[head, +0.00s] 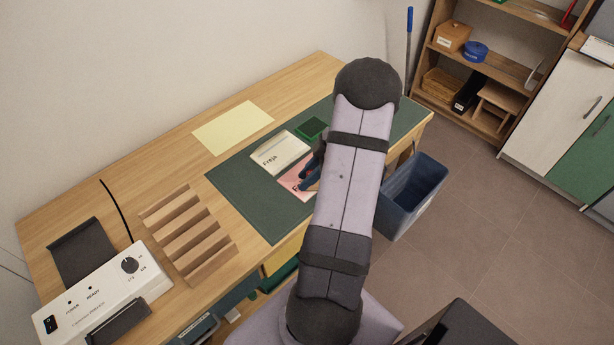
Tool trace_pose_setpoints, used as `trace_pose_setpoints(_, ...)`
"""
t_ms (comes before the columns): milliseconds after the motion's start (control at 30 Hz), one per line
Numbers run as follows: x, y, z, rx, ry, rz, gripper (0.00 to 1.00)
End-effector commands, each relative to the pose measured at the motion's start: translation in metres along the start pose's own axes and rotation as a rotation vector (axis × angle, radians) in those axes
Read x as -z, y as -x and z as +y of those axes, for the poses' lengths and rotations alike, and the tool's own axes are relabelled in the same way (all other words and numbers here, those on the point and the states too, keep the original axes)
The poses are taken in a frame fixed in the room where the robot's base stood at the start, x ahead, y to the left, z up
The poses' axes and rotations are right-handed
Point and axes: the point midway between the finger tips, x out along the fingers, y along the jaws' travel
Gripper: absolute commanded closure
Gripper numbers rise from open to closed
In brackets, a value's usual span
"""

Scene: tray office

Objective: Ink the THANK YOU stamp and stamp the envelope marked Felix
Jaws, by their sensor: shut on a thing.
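A pink envelope (289,182) lies on the green desk mat (245,205). Only the start of its name, an F, shows; my arm and gripper hide the rest. A cream envelope (281,153) marked Freja lies just behind it. A green ink pad (311,128) lies open beyond the envelopes, close to my arm. My gripper (312,178) is low over the right part of the pink envelope, shut on a dark blue thing that looks like a stamp. Its label and underside are hidden, and I cannot tell whether it touches the envelope.
A pale yellow sheet (233,127) lies at the back of the desk. A wooden slotted rack (188,236) and a white laminator (103,298) stand at the left. A blue bin (411,196) stands on the floor at the right. The mat's front left is clear.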

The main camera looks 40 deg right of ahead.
Motion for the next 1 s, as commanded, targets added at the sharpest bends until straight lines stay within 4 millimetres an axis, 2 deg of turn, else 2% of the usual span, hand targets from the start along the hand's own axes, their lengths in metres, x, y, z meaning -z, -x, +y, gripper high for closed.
trace_pose_setpoints(167,0.001,0.002,-0.002,0.005,-0.001,-0.002,0.91)
trace_pose_setpoints(1000,0.033,0.055,0.001,-0.001,0.000,0.000,0.91)
